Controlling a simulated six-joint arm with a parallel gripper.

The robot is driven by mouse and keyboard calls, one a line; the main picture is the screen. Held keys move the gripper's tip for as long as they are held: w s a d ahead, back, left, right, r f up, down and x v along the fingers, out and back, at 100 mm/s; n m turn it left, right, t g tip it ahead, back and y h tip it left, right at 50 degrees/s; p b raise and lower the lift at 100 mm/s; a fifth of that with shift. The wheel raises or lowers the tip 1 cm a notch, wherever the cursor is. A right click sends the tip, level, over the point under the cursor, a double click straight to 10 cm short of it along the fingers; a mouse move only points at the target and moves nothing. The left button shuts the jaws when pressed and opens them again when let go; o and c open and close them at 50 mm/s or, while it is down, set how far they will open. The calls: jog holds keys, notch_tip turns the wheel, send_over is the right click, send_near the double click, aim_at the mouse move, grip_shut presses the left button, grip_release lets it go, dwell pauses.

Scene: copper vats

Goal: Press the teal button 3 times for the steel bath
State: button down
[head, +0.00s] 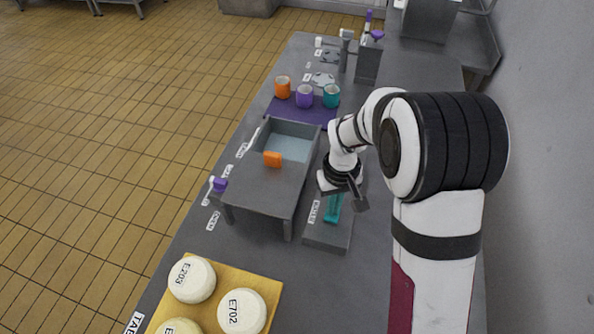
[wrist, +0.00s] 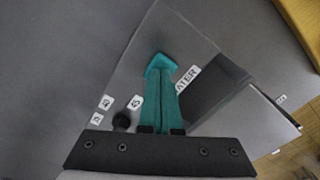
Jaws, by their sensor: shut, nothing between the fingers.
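The teal button (head: 333,208) stands on a grey panel (head: 322,235) to the right of the basin unit. The steel bath (head: 299,128) is a grey open-topped basin with a pale blue inside, left of my gripper.
An orange block (head: 272,159) sits at the basin's near edge. Orange (head: 283,87), purple (head: 304,96) and teal (head: 331,96) cups stand on a purple mat (head: 290,112) behind. White round lidded items (head: 192,279) lie on a yellow board (head: 262,290) at the front. A purple-knobbed lever (head: 219,185) is left.

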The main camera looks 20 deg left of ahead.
jog(key=shift+r, duration=1.6)
notch_tip(320, 180, up, 6)
